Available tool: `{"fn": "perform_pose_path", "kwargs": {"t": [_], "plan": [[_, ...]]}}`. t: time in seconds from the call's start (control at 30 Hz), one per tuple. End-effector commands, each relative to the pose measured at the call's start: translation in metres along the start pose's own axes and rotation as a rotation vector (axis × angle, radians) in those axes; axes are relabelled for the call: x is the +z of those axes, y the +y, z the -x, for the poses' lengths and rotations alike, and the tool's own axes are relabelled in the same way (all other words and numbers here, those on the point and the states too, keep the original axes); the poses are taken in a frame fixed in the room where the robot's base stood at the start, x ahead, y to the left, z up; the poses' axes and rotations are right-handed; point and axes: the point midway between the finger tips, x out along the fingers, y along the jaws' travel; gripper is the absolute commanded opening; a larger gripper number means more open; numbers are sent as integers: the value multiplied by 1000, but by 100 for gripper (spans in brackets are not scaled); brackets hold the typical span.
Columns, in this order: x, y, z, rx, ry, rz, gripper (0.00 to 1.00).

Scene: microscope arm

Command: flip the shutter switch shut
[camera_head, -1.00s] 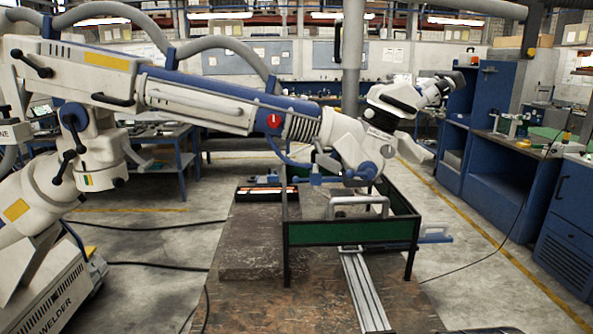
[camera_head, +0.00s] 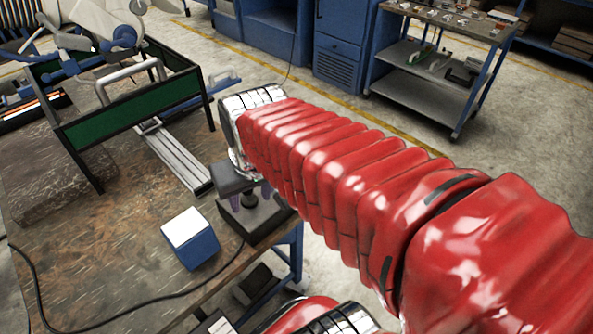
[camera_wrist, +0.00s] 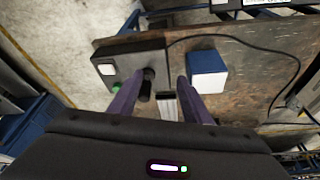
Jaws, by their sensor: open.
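The shutter switch appears to be the black box (camera_wrist: 118,61) on the bench edge; it also shows in the head view (camera_head: 252,222), partly under my gripper. In the wrist view it carries a dark knobbed lever (camera_wrist: 149,75), a white label and a green spot. My gripper (camera_wrist: 160,82) is open, with its two purple fingers pointing down at the box. The lever lies between the fingers, closer to the left one. Whether a finger touches it I cannot tell. In the head view my gripper (camera_head: 250,198) is just above the box.
A blue box with a white top (camera_head: 190,237) stands beside the switch box on the worn bench (camera_head: 110,250). A black cable (camera_head: 120,318) runs across the bench. A metal rail (camera_head: 175,158) and a green-sided frame (camera_head: 130,110) are farther back.

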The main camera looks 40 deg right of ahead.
Motion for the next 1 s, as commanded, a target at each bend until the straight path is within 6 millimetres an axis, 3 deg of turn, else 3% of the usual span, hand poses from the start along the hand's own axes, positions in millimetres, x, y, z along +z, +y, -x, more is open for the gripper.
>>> {"fn": "perform_pose_path", "kwargs": {"t": [0.4,1.0], "plan": [[-45,69,-29,23,-160,-283,44],[-89,183,-73,-1,-386,-791,44]]}}
